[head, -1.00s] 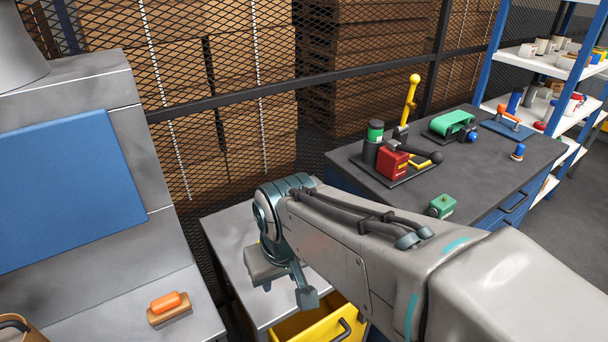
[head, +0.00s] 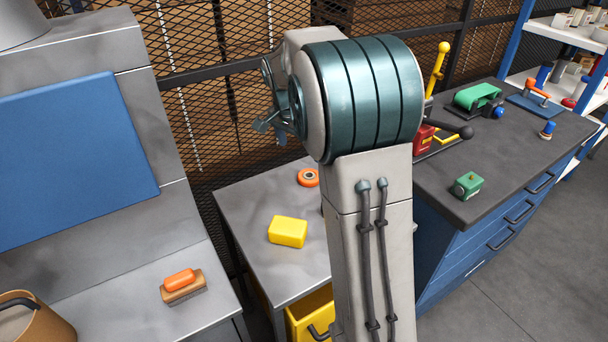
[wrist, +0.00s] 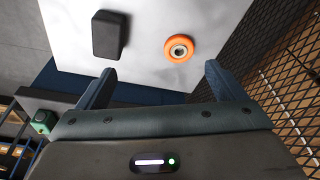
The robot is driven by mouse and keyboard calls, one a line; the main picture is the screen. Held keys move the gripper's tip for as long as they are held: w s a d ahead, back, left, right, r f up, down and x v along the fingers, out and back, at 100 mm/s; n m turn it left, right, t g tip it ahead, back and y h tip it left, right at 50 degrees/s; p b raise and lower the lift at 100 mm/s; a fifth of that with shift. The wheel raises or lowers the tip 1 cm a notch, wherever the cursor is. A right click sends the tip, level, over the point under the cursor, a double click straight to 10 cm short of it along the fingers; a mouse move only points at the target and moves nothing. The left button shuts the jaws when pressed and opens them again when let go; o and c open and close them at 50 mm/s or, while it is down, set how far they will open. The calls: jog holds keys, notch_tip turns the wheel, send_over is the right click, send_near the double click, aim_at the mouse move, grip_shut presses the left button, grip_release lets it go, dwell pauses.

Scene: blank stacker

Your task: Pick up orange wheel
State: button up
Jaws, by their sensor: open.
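The orange wheel (head: 308,177) lies flat on the grey side table (head: 247,216), near its back edge, in the head view. It is an orange ring with a pale and dark hub, and it shows whole in the wrist view (wrist: 179,48). My gripper (wrist: 152,85) is open and empty, its two fingers spread apart. In the wrist view the wheel lies beyond the fingertips, slightly left of the right finger, with clear space between. In the head view my gripper (head: 272,105) is raised above the table, partly hidden behind my arm.
A yellow block (head: 288,231) sits on the same table. A dark block (wrist: 110,35) lies left of the wheel in the wrist view. Wire mesh (wrist: 283,75) stands close behind the table. The dark workbench (head: 500,150) on the right holds a green box (head: 467,186) and several tools.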

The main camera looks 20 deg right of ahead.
jog(key=w+d+f+m+h, duration=0.1)
jog(key=w+d+f+m, duration=0.2)
jog(key=w, duration=0.4)
send_over(304, 178)
jog(key=shift+g, duration=0.3)
notch_tip(304, 178, down, 8)
jog(key=shift+f, duration=0.25)
jog(key=shift+x, duration=3.15)
jog(key=shift+w+a, duration=0.1)
jog(key=shift+a, duration=0.05)
jog(key=c, duration=1.1)
